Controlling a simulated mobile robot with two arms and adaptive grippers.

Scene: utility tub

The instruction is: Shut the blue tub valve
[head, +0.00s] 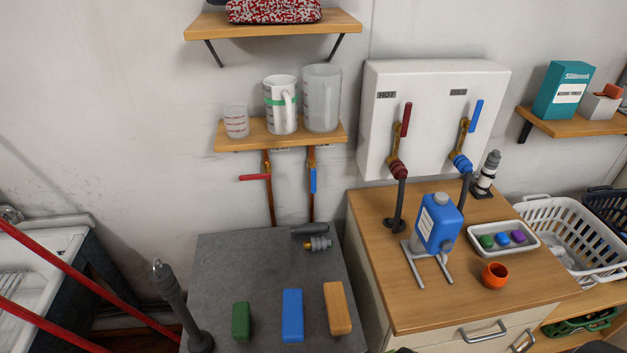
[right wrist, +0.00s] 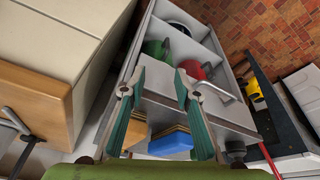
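Two blue valve levers show in the head view, and I cannot tell for sure which is the tub's. One blue lever (head: 313,180) hangs on a copper pipe under the small cup shelf, upright and in line with its pipe. Beside it a red lever (head: 255,177) lies level, across its pipe. The other blue lever (head: 475,116) points up, slightly tilted, on the white wall box, beside a red one (head: 405,119). My right gripper (right wrist: 158,74) is open with nothing between its green fingers in the right wrist view. Neither gripper shows in the head view.
A blue jug (head: 438,223), orange cup (head: 495,274) and white tray (head: 530,245) are on the wooden counter (head: 410,312). Red bars (head: 60,263) cross at left.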

